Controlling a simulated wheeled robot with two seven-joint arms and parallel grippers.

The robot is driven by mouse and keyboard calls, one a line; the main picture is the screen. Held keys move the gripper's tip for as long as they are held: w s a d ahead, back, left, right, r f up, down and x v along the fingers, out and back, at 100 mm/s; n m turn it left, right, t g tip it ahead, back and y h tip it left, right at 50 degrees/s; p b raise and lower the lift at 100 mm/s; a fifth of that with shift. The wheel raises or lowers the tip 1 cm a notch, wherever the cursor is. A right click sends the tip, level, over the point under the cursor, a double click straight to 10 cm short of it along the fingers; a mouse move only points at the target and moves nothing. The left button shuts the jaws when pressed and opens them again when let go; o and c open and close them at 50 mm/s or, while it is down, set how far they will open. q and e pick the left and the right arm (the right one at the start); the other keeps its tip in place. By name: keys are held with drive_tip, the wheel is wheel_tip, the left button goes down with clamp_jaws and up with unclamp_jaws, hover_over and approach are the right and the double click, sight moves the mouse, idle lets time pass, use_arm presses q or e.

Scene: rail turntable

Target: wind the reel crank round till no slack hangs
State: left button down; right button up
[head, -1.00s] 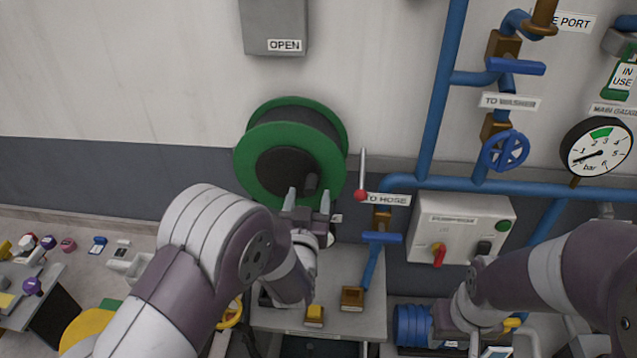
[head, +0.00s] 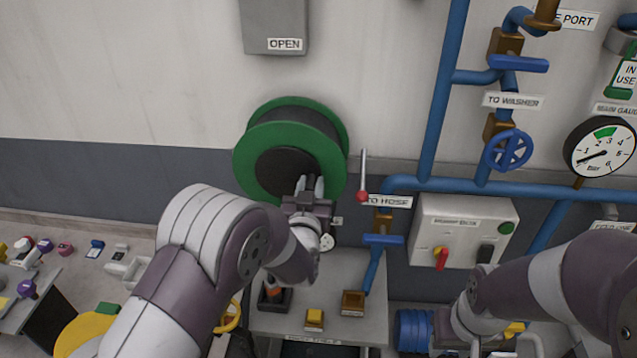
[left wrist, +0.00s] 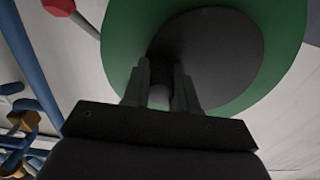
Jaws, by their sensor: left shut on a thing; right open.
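The reel (head: 330,155) is on the wall, with a green rim and a dark centre disc (head: 278,168). My left gripper (head: 309,187) is at the lower right of the disc, shut on the dark crank handle (left wrist: 172,72), which shows between its fingers in the left wrist view. The handle is mostly hidden by the fingers in the head view. No hanging hose can be made out. My right arm is at the lower right of the head view; its gripper is too hidden to make out.
A red-knobbed lever (head: 362,185) stands just right of the reel, beside blue pipes (head: 440,100). A control box (head: 462,230) and a pressure gauge (head: 598,148) are further right. A grey bench (head: 345,330) with small yellow blocks lies below.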

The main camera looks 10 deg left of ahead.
sight(305, 162)
use_arm(q)
drive_tip(key=shift+r, duration=0.8)
drive_tip(key=shift+a, duration=0.1)
drive_tip(key=shift+a+r+p, duration=0.2)
drive_tip(key=shift+r+p, duration=0.3)
drive_tip(key=shift+r, duration=0.15)
drive_tip(key=shift+r, duration=0.1)
drive_tip(key=shift+a+r, duration=0.45)
drive_tip(key=shift+r, duration=0.15)
drive_tip(key=shift+f, duration=0.1)
